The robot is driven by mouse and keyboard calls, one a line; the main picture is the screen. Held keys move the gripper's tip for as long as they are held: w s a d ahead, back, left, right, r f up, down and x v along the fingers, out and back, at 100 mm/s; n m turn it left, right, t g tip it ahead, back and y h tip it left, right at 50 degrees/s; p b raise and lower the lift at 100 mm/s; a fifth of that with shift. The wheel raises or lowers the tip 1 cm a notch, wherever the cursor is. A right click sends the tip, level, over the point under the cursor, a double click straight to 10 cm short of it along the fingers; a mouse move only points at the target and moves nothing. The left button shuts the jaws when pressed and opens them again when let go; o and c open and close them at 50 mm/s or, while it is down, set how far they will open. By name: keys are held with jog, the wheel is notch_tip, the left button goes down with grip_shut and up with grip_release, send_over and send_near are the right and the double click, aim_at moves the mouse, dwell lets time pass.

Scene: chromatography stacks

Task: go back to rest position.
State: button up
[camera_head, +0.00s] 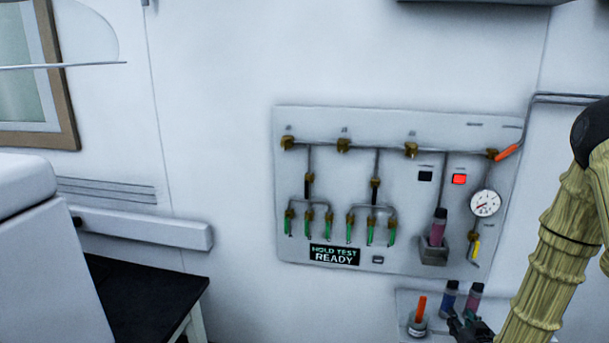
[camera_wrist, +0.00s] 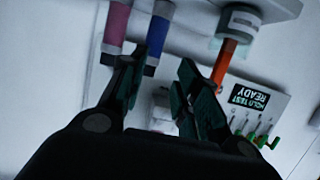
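My gripper (camera_head: 468,326) shows at the bottom right of the head view, low in front of a small shelf. In the wrist view my gripper (camera_wrist: 159,68) has its two dark fingers spread, with nothing between them. A blue vial (camera_wrist: 157,40) and a pink vial (camera_wrist: 116,24) are close beyond the left finger; I cannot tell whether they touch it. In the head view, the blue vial (camera_head: 447,299) and pink vial (camera_head: 473,297) stand just above the gripper. My arm covers the panel's lower right surroundings.
The wall panel (camera_head: 400,255) carries brass valves, a gauge (camera_head: 485,203), a red square (camera_head: 459,179) and a display (camera_head: 334,255) reading "HOLD TEST READY". Another pink vial (camera_head: 438,228) sits in a grey holder. An orange rod (camera_head: 421,304) stands in a round holder. A black-topped table (camera_head: 150,295) is left.

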jog(key=s+a+f+n+g+y, duration=0.1)
jog(key=s+a+f+g, duration=0.3)
jog(key=s+a+f, duration=0.45)
jog(key=s+a+f+g+y, duration=0.1)
jog(key=s+a+f+g, duration=0.35)
jog(key=s+f, duration=0.6)
jog(key=s+a+f+g, duration=0.2)
jog(key=s+a+f, duration=0.2)
jog(key=s, duration=0.5)
jog(key=s+a+f+g, duration=0.3)
jog(key=s+f, duration=0.1)
jog(key=s, duration=0.6)
jog(key=shift+a+g+y, duration=0.3)
jog(key=shift+a+g, duration=0.05)
jog(key=shift+a, duration=0.05)
jog(key=shift+d, duration=0.1)
